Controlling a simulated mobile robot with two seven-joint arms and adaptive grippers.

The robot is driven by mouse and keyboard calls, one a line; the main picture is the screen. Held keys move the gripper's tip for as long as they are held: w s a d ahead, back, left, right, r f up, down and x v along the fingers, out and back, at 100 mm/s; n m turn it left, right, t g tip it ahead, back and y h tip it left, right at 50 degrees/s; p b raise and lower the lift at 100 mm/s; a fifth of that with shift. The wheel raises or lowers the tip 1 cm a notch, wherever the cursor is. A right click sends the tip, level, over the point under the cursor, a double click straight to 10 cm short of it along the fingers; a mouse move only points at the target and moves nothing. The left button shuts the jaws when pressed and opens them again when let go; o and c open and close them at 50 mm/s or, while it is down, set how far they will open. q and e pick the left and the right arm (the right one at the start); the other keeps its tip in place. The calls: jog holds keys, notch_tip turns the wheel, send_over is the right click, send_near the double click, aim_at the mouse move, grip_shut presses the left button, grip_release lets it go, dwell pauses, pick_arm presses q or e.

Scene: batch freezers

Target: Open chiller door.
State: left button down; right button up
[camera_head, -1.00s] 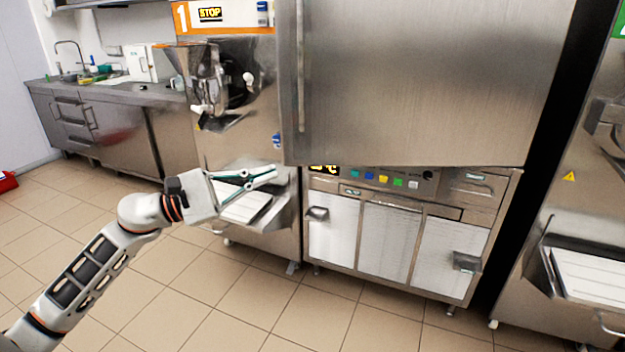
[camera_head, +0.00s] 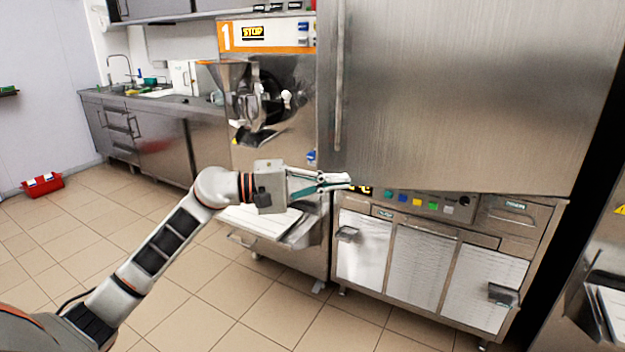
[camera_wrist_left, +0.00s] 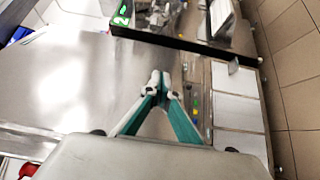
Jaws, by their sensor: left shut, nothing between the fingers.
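The chiller door (camera_head: 455,90) is a large brushed-steel panel in the head view, and it looks closed. Its long vertical handle (camera_head: 339,85) runs along the door's left edge. In the left wrist view the steel door (camera_wrist_left: 75,75) fills the left side. My left gripper (camera_head: 348,180) is shut and empty. In the head view it appears below the handle's lower end, near the door's lower left corner; I cannot tell whether it touches. Its fingertips (camera_wrist_left: 158,84) meet in the left wrist view. My right gripper is not in view.
Below the door is a control panel (camera_head: 425,203) with coloured buttons above white-fronted compartments. A batch freezer (camera_head: 270,75) marked 1 with a tray shelf (camera_head: 262,218) stands left of the chiller. A sink counter (camera_head: 150,99) and red box (camera_head: 43,184) are farther left. Tiled floor lies clear in front.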

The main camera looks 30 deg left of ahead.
pick_arm(q)
jog(key=s+d, duration=0.1)
jog(key=s+d+p, duration=0.1)
jog(key=d, duration=0.1)
jog(key=shift+s+d, duration=0.1)
jog(key=shift+d, duration=0.1)
dwell(0.4)
dwell(0.4)
dwell(0.9)
